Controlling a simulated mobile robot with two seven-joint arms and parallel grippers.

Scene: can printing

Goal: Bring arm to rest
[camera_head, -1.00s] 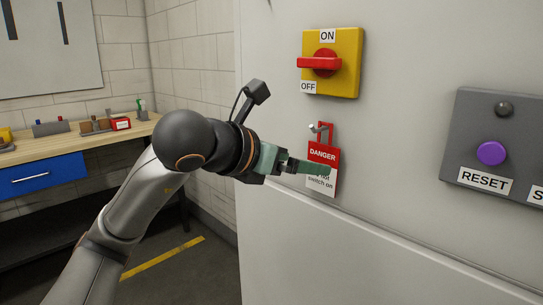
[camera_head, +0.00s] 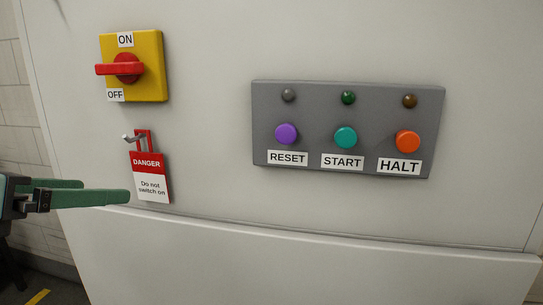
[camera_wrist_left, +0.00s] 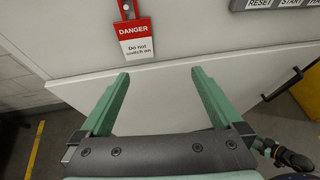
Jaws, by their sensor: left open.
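My left gripper (camera_head: 105,190) comes in at the left edge in the head view. Its green fingers are apart with nothing between them. In the left wrist view both fingers (camera_wrist_left: 160,75) spread open below a red and white danger tag (camera_wrist_left: 135,38). The tag (camera_head: 150,178) hangs by its red shackle from a metal hook on the pale cabinet, apart from the fingers. Part of what looks like my right arm and gripper (camera_wrist_left: 264,147) shows small at the lower right of the left wrist view; its jaws are too small to read.
A yellow switch plate with a red handle (camera_head: 126,69), lying level, is above the tag. A grey panel (camera_head: 320,105) with purple, teal and orange buttons is to the right. The cabinet face (camera_head: 215,120) has a ledge (camera_head: 250,235) below. Floor shows at lower left.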

